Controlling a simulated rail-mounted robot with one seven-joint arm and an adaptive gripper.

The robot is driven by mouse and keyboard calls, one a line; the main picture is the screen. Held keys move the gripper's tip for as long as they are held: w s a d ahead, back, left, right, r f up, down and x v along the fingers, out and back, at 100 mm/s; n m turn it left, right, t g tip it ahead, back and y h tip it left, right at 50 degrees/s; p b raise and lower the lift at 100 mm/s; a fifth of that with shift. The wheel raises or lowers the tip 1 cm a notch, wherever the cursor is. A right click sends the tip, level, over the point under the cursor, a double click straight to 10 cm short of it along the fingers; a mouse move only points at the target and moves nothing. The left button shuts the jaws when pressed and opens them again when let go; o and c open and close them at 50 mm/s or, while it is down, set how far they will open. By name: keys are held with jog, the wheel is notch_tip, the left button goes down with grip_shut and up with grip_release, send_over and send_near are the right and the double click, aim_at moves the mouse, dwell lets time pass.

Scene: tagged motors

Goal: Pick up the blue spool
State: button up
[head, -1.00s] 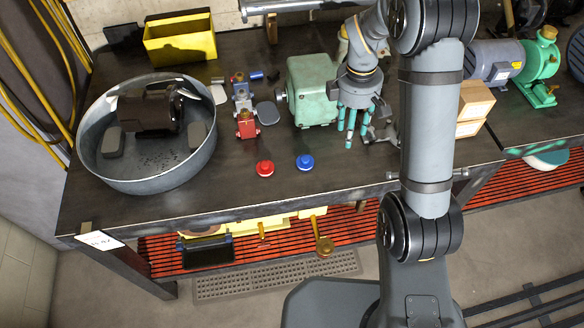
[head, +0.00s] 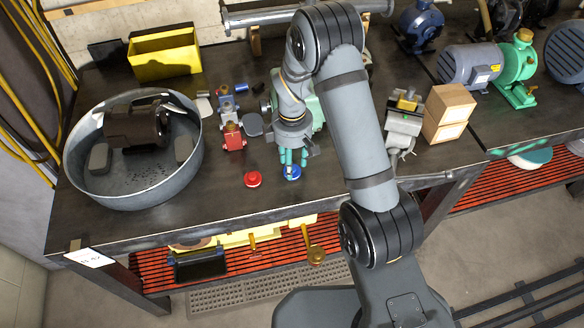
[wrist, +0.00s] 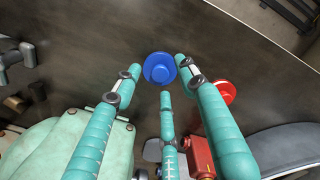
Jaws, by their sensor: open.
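The blue spool (head: 291,174) is a small round blue piece on the bench near its front edge. In the wrist view the blue spool (wrist: 160,68) lies just beyond my fingertips, roughly between them, with dark bench visible around it. My gripper (head: 292,160) has teal fingers and hangs over the spool in the head view, partly covering it. In the wrist view my gripper (wrist: 160,85) has its fingers spread, with nothing between them. I cannot tell the exact height of the fingertips over the spool.
A red spool (head: 253,179) lies close to the left, also visible in the wrist view (wrist: 225,92). A red and grey valve (head: 233,138) and a pale green motor housing (head: 311,105) stand behind. A metal basin (head: 75,165) is at left. The bench front is clear.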

jog(key=shift+f, duration=0.6)
jog(key=shift+c, duration=0.4)
jog(key=c, duration=0.9)
jog(key=shift+r, duration=0.1)
jog(key=shift+c, duration=0.2)
